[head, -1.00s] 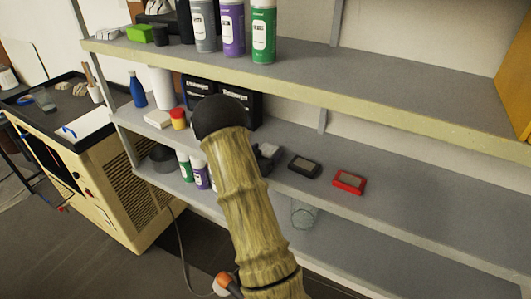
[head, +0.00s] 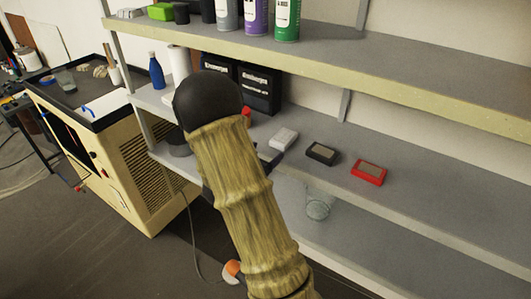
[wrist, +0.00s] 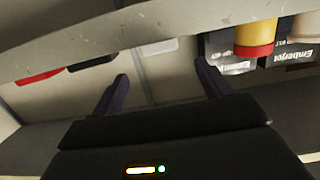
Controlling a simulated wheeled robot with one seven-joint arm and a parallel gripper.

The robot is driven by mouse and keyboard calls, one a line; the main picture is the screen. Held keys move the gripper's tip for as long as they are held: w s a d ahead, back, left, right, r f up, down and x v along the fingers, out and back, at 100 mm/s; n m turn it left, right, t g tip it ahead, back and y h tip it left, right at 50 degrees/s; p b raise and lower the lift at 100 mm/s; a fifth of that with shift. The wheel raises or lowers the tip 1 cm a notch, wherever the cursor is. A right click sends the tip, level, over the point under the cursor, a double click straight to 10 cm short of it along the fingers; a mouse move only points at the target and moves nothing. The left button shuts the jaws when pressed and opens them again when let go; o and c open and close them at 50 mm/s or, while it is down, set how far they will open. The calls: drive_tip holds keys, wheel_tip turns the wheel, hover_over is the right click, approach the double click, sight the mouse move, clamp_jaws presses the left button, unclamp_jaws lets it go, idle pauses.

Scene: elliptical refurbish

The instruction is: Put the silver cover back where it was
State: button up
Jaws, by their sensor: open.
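A small pale silver block (head: 284,139), which looks like the silver cover, lies on the middle shelf, left of a black-framed piece (head: 321,153) and a red-framed piece (head: 368,172). In the wrist view the silver cover (wrist: 158,46) shows partly behind the shelf edge, beyond my fingers. My gripper (wrist: 162,74) is open, with nothing between its two dark fingers, and is apart from the cover. In the head view my arm hides most of the gripper; only a dark finger part shows just below and left of the cover.
Black boxes (head: 258,90) stand at the back of the middle shelf. A yellow can with a red band (wrist: 256,38) is near my right finger in the wrist view. A clear glass (head: 318,206) stands on the shelf below. The middle shelf's right side is clear.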

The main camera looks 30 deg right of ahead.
idle(0.3)
drive_tip(key=w+a+f+n+t+y, duration=0.1)
drive_tip(key=a+n+t+y, duration=0.2)
drive_tip(key=a+n+y, duration=0.7)
drive_tip(key=s+a+n+g+y, duration=0.3)
drive_tip(key=s+a+g+y, duration=0.2)
drive_tip(key=s+a, duration=0.7)
drive_tip(key=s+g, duration=0.1)
drive_tip(key=s, duration=0.3)
drive_tip(key=shift+s+a+g, duration=0.3)
drive_tip(key=shift+s+g, duration=0.05)
drive_tip(key=shift+g, duration=0.05)
drive_tip(key=shift+r, duration=0.1)
